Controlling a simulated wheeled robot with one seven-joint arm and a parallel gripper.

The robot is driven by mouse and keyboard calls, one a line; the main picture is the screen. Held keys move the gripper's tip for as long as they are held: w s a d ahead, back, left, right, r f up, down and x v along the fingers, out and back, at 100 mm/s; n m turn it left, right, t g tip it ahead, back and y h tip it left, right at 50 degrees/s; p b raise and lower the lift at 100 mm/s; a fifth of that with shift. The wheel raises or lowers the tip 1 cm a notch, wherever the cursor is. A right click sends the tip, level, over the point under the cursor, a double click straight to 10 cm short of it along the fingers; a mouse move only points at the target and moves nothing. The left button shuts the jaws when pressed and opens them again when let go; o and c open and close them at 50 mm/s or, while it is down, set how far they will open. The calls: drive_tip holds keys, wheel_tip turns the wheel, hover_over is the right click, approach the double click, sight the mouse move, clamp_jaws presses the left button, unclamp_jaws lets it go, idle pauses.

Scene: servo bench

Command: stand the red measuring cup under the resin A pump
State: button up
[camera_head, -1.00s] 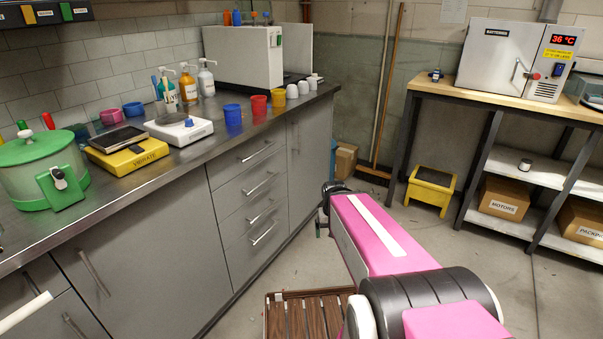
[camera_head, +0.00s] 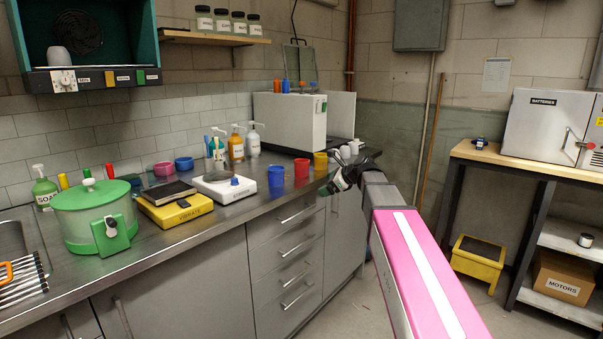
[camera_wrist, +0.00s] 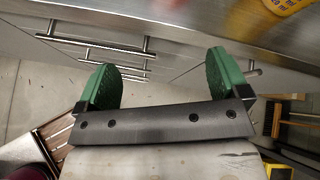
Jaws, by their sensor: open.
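The red measuring cup (camera_head: 302,168) stands upright on the grey bench between the blue cup (camera_head: 276,180) and the yellow cup (camera_head: 320,161). Pump bottles stand further back by the tiled wall: an orange one (camera_head: 236,146) and a white one (camera_head: 254,141). Their labels are too small to read, so I cannot tell which is resin A. My gripper (camera_head: 333,187) is at the bench's front edge, right of the red cup and apart from it. In the wrist view my gripper's green fingers (camera_wrist: 163,82) are spread and empty. A yellow cup (camera_wrist: 284,4) shows at that view's top right corner.
A white scale (camera_head: 222,188) and a yellow vibrating plate (camera_head: 176,213) stand left of the cups. White cups (camera_head: 346,151) stand behind my gripper. A large white machine (camera_head: 290,123) is at the back. Cabinet drawers (camera_wrist: 95,43) lie below the bench edge.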

sight(308, 163)
wheel_tip(308, 163, up, 9)
drive_tip(key=w+a+m+t+y, duration=0.1)
drive_tip(key=w+a+m+y, duration=0.1)
drive_tip(key=w+m, duration=0.15)
drive_tip(key=x, duration=1)
drive_tip(key=shift+s+a+f, duration=0.15)
drive_tip(key=shift+a, duration=0.1)
drive_tip(key=c, duration=1.1)
